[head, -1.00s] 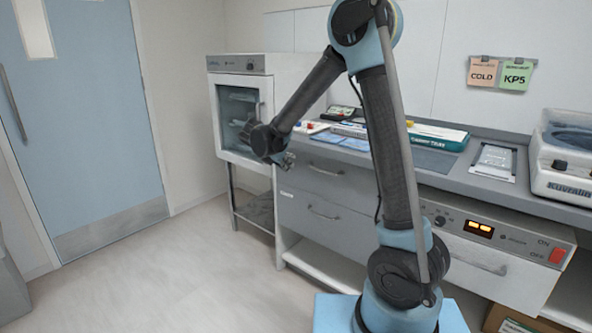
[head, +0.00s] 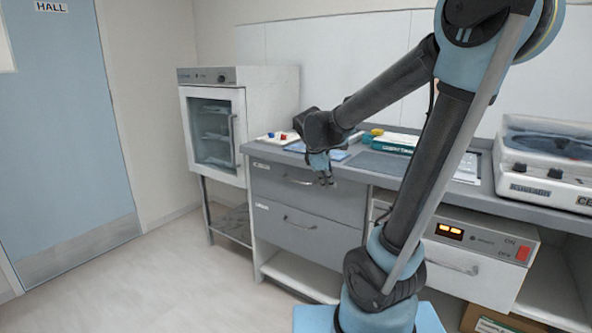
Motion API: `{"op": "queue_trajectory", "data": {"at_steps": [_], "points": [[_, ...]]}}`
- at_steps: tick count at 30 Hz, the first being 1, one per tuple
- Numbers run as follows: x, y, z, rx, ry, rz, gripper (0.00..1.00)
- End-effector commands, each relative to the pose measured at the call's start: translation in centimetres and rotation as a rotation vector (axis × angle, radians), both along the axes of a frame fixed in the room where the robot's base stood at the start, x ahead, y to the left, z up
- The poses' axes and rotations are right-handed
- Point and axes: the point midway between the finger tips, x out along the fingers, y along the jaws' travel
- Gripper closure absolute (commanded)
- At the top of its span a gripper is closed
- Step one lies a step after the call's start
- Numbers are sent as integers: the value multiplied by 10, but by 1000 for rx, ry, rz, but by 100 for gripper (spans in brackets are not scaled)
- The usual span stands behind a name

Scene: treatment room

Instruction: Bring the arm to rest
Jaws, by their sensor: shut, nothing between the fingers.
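My gripper (head: 325,181) hangs at the end of my arm, in front of the grey drawer unit and just below the counter's edge. It points down and its fingers are shut with nothing held. The arm rises from my blue base at the lower right, bends at a high elbow at the top right, and slopes down left to the wrist. The fingers are small in this view. The arm hides part of the counter and the back wall.
A grey counter (head: 480,194) runs behind the arm, with a teal box (head: 396,141) and a white centrifuge-like machine (head: 548,165) on it. A glass-door cabinet (head: 213,134) stands left. Grey drawers (head: 309,232) are below. The floor (head: 170,285) at left is clear; a blue door (head: 60,140) is beyond.

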Motion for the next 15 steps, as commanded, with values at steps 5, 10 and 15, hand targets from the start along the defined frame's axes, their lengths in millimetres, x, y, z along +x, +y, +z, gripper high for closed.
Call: {"op": "queue_trajectory", "data": {"at_steps": [5, 10, 15], "points": [[-44, -33, -6, 109, -20, -214, 100], [-84, -55, -16, 210, -39, -417, 100], [-124, -70, -30, 309, -58, -626, 100]]}}
